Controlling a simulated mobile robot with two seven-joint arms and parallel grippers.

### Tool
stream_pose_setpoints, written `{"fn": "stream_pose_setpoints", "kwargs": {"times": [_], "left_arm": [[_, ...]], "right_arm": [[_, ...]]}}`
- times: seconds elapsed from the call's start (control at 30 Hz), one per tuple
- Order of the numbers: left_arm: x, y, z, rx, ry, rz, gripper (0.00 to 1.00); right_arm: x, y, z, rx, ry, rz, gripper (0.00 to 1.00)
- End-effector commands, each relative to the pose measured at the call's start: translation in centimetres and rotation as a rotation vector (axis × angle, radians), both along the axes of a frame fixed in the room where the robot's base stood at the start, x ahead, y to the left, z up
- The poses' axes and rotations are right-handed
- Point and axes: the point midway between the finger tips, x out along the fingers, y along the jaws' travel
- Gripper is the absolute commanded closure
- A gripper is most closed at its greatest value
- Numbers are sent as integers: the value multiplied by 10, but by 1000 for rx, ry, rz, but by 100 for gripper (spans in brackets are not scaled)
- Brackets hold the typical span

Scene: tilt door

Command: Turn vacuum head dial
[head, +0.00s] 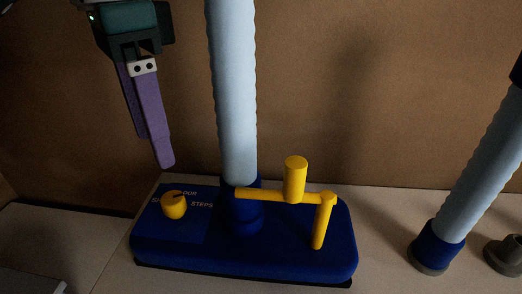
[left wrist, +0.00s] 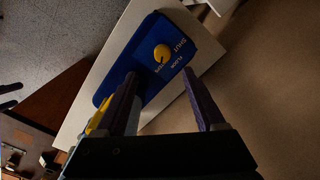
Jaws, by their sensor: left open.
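The vacuum head (head: 285,255) is a blue block with a light blue ribbed tube (head: 232,90) rising from it. Its yellow dial (head: 174,207) sits on the left part of the top, beside white lettering. The dial also shows in the left wrist view (left wrist: 162,53), near the far end of the blue block. My left gripper (head: 155,152), with purple fingers, hangs above the dial and slightly left of it. In the left wrist view its fingers (left wrist: 160,74) are spread with nothing between them, apart from the dial. My right gripper is not in view.
A yellow bent bar with an upright peg (head: 295,180) stands on the vacuum head right of the tube. A second tube with a blue collar (head: 436,246) and a grey round fitting (head: 505,252) stand at the right. A brown wall (head: 380,100) lies close behind.

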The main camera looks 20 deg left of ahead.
Motion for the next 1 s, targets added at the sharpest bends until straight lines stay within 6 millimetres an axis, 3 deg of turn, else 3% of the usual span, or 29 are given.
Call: {"fn": "stream_pose_setpoints", "kwargs": {"times": [0.03,0.23,0.63,1.0], "left_arm": [[1,3,-6,4,1,9,29],[1,6,-19,6,9,17,29],[1,5,-90,6,7,15,29],[1,5,-101,6,4,12,29]], "right_arm": [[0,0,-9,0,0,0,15],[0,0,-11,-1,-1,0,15],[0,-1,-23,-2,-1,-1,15],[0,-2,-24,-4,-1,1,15]]}}
